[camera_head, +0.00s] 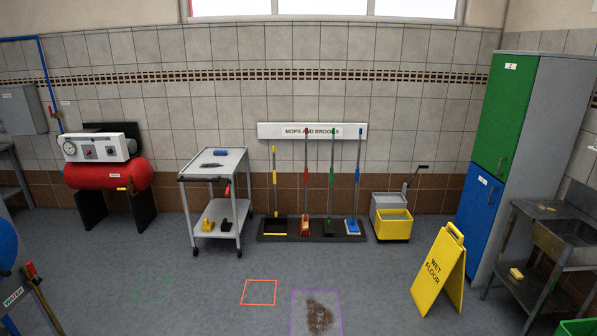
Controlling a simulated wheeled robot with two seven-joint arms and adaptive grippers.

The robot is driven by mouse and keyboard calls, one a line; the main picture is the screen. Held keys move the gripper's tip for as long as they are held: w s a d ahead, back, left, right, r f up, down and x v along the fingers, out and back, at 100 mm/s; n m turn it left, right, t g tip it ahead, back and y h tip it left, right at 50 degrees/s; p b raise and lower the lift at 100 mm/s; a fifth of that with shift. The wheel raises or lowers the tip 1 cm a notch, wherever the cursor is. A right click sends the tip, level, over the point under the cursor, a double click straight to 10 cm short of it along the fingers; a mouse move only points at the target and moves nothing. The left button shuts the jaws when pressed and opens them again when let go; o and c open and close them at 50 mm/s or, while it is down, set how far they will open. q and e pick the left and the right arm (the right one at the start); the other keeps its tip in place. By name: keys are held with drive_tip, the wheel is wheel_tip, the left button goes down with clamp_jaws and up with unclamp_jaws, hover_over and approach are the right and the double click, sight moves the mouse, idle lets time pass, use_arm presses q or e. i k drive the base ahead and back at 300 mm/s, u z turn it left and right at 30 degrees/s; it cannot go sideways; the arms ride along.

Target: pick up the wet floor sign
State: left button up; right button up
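The wet floor sign (437,272) is a yellow A-frame board with dark lettering. It stands upright on the grey floor at the right of the head view, in front of the tall cabinet. Its top has a handle-like opening. Nothing is touching it. Neither of my grippers shows in the head view.
A green and blue cabinet (497,118) and a metal sink table (556,240) stand at the right. A yellow mop bucket (394,224), a broom rack (312,237) and a cart (213,205) line the wall. A brown stain (319,317) marks the open floor.

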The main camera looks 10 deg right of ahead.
sight(444, 266)
drive_tip(key=z, duration=0.25)
drive_tip(key=i, duration=2)
drive_tip(key=z, duration=0.85)
drive_tip(key=i, duration=2.1)
drive_tip(key=z, duration=0.9)
drive_tip(key=i, duration=1.4)
drive_tip(key=z, duration=0.25)
